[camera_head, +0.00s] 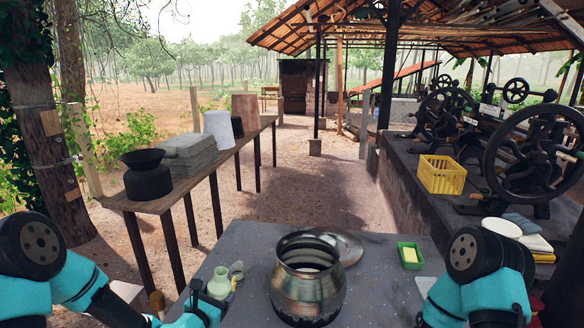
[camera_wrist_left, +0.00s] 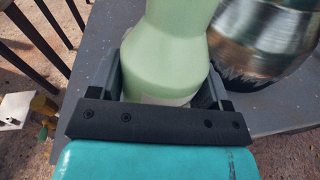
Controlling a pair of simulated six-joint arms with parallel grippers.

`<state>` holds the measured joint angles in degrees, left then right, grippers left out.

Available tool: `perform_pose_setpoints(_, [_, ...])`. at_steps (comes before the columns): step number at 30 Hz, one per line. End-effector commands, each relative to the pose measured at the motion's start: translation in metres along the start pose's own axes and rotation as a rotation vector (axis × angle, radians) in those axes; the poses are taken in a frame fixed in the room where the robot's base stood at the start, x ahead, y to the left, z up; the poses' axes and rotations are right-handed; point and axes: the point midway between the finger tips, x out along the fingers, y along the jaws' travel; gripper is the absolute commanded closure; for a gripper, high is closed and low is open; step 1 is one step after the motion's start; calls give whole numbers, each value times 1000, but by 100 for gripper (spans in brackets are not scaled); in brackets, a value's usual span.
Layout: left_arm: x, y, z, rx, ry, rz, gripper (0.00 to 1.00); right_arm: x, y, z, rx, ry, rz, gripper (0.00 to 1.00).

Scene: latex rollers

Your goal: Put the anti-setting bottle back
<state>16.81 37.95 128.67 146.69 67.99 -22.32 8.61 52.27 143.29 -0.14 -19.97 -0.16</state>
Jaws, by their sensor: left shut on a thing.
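The anti-setting bottle (camera_head: 219,283) is pale green with a narrow neck and stands upright near the left side of the grey table (camera_head: 255,238). My left gripper (camera_head: 206,308) is shut around its lower body. In the left wrist view the bottle (camera_wrist_left: 172,50) sits between the two fingers (camera_wrist_left: 162,82), and its base is hidden behind the gripper. I cannot tell whether its base touches the table. My right arm comes in at the lower right, and its gripper does not show.
A large shiny metal pot (camera_head: 308,285) stands right of the bottle, with a round metal lid (camera_head: 345,246) behind it. A small grey cup (camera_head: 237,270) is close beside the bottle. A green tray (camera_head: 400,255) with a yellow block lies at the right.

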Motion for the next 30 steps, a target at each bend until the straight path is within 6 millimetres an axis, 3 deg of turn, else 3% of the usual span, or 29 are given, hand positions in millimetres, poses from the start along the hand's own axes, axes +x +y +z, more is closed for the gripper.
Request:
perform_pose_setpoints(14, [12,1,-3,-29,-40,-53,61,0,0,0,0,0,0,57])
perform_pose_setpoints(30, [53,10,-44,-150,-128,-370,61,0,0,0,0,0,0,57])
